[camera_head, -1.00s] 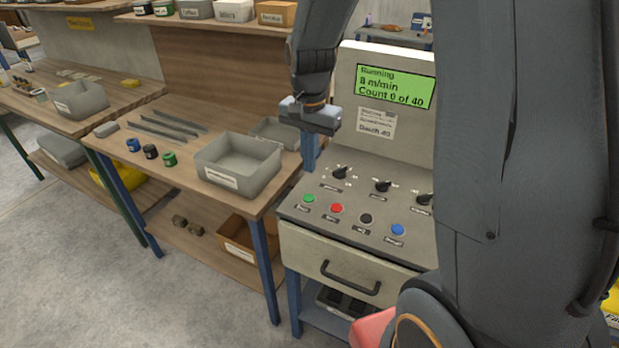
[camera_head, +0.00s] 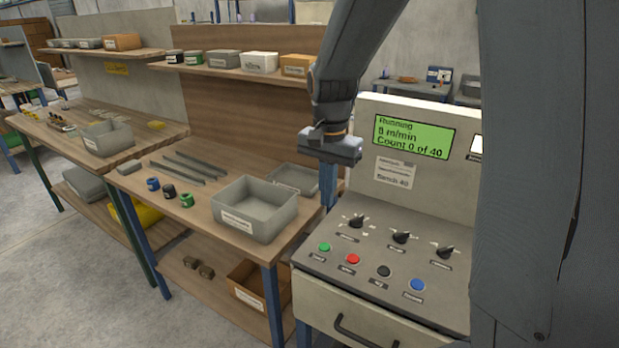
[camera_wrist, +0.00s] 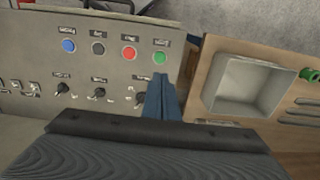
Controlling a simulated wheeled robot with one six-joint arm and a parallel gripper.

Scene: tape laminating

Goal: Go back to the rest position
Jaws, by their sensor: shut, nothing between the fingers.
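My gripper (camera_head: 328,186) hangs from the arm with its blue fingers pointing down, in front of the left edge of the control machine (camera_head: 432,187). In the wrist view its fingers (camera_wrist: 160,97) are together and empty, above the panel's edge beside the green button (camera_wrist: 160,58). The machine's green screen (camera_head: 414,136) reads "Running", "8 m/min" and "Count 0 of 40". The panel carries three dark knobs and a row of green, red, black and blue buttons. I see no contact between the fingers and the panel.
Left of the machine is a wooden workbench (camera_head: 150,205) with a grey bin (camera_head: 255,208), a shallower tray (camera_head: 293,180), metal strips and small coloured rolls. A shelf (camera_head: 225,72) with bins runs above it. Open concrete floor (camera_head: 95,270) lies at the lower left.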

